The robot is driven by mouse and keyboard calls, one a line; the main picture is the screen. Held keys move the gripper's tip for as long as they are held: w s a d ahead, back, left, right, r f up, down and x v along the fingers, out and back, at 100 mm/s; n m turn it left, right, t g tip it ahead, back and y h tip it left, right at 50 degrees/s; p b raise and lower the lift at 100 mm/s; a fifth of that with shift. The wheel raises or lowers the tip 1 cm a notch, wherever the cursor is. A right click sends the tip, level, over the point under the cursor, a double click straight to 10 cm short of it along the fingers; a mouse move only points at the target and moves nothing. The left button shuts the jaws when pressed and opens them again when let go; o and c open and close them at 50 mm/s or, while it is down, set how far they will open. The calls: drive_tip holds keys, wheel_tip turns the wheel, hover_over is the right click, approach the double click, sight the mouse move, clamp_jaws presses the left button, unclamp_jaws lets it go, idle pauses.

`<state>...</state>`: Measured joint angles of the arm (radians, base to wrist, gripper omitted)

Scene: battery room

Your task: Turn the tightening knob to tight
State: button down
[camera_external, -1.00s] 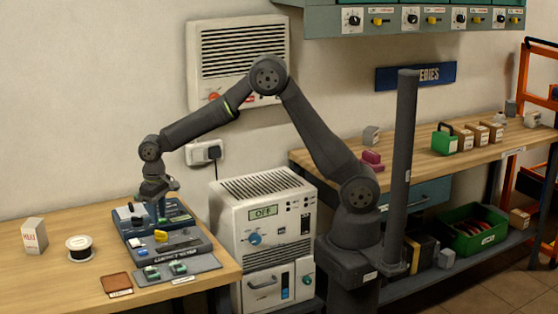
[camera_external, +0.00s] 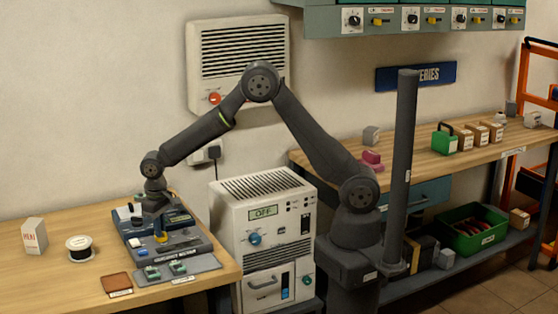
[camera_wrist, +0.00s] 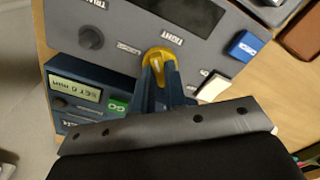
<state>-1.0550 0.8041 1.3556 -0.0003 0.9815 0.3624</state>
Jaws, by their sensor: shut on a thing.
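The yellow tightening knob (camera_wrist: 158,57) sits on the dark grey panel (camera_wrist: 115,17) in the wrist view, with a TIGHT label and a LOOSE label printed near it. My gripper (camera_wrist: 160,75) is shut on the knob, with its blue-grey fingers on the knob's handle. In the external view the knob (camera_external: 161,239) is a small yellow spot under my gripper (camera_external: 158,232), on the left bench. The fingers partly hide the knob, and I cannot tell its exact setting.
A black knob (camera_wrist: 91,37), a blue button (camera_wrist: 243,47) and a white switch (camera_wrist: 213,88) share the panel. A blue timer unit (camera_wrist: 85,75) with a display and green GO button lies beside it. A wire spool (camera_external: 80,247) and a white box (camera_external: 34,236) stand left.

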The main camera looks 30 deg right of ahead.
drive_tip(key=shift+m, duration=0.3)
drive_tip(key=m, duration=0.3)
drive_tip(key=shift+m, duration=1.7)
drive_tip(key=c, duration=1.5)
unclamp_jaws()
drive_tip(key=shift+o, duration=0.2)
wheel_tip(320, 180, up, 18)
drive_tip(key=shift+f, duration=0.25)
